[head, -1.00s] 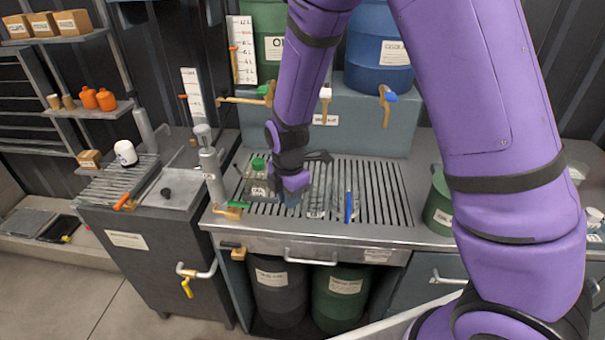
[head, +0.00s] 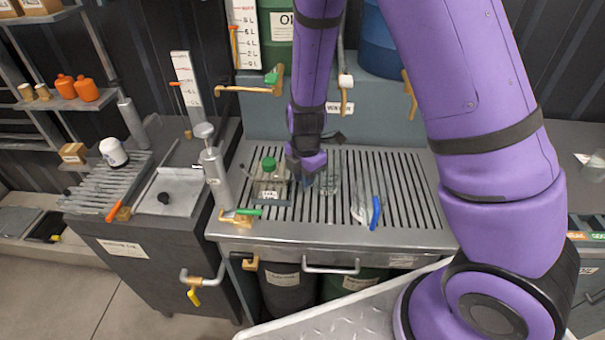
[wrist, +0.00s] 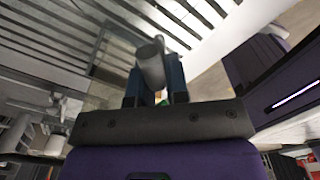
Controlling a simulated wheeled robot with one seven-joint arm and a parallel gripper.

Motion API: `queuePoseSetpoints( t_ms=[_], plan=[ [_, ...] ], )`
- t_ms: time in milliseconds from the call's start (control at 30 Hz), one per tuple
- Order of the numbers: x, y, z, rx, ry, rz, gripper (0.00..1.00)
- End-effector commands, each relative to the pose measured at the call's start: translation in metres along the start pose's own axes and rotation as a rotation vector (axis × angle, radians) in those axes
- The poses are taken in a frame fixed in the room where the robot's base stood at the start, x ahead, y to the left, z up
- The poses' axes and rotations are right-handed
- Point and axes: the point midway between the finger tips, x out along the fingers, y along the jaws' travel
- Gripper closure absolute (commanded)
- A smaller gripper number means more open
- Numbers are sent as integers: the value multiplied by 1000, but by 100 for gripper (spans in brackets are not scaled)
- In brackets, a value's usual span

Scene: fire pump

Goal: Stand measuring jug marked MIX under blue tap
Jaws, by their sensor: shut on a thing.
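My gripper (head: 308,172) hangs over the slotted drain board and is shut on a pale grey, handle-like cylinder. In the wrist view this grey handle (wrist: 151,64) sits between the two dark blue fingers (wrist: 156,88). A clear measuring jug (head: 332,182) shows just right of my gripper in the head view; the handle seems to belong to it. No MIX mark is readable. A second clear jug with a blue handle (head: 375,212) stands further right. The rightmost brass tap (head: 410,95) hangs below the blue drum (head: 378,45); its handle is hidden by my arm.
A green-capped clear can (head: 269,188) stands left of my gripper. A green-handled tap (head: 265,88) and a white-handled tap (head: 346,88) project over the drain board (head: 410,185). A metal column (head: 213,175) stands at its left edge. The right part of the board is clear.

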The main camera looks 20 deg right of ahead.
Motion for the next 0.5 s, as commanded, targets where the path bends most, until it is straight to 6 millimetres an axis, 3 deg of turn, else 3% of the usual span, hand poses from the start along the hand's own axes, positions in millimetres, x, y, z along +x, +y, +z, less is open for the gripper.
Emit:
queuePoseSetpoints(
  t_ms=[467,500],
  plan=[
    [10,-1,-1,-1,-1,0,100],
    [11,-1,-1,-1,-1,0,82]
  ],
)
